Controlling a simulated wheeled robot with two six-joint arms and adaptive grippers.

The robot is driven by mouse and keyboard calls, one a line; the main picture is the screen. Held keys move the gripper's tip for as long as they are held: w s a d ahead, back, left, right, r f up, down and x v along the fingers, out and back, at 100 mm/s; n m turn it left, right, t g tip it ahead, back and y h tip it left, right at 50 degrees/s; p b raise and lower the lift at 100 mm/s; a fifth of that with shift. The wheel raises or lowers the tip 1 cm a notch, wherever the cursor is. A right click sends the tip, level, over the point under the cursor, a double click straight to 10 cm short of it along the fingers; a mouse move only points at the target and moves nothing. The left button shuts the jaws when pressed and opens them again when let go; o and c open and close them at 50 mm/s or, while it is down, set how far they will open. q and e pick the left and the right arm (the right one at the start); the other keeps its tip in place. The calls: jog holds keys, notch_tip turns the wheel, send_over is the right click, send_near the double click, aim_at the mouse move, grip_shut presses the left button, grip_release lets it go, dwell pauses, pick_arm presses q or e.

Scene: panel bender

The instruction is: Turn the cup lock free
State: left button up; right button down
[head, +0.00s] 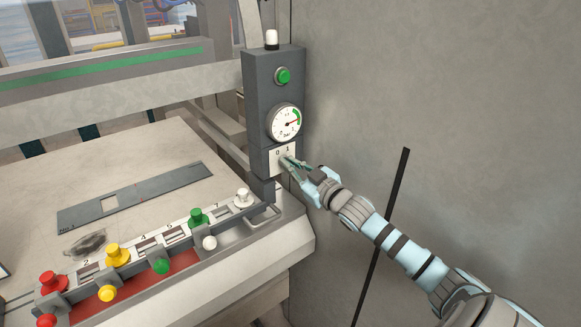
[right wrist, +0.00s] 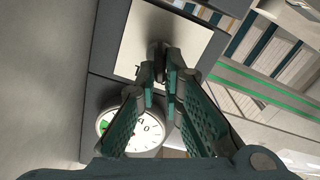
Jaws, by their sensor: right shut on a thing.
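The dark rotary switch knob (right wrist: 157,48) sits on a white plate (head: 276,160) marked 0 and 1, low on a grey control post (head: 259,108). My right gripper (head: 292,164) reaches the plate from the right in the head view. In the right wrist view its two fingers (right wrist: 162,68) are closed around the knob. The fingers hide much of the knob in the head view, so I cannot tell which mark it points to. My left gripper is not in view.
Above the plate are a round gauge (head: 286,123), a green button (head: 283,76) and a white lamp (head: 271,39). A plain wall (head: 440,90) stands close on the right. At left, a table (head: 135,150) holds a dark slotted plate (head: 140,197); coloured knobs line its front rail.

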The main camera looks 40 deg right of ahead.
jog(key=shift+r+n, duration=0.2)
jog(key=shift+n, duration=0.7)
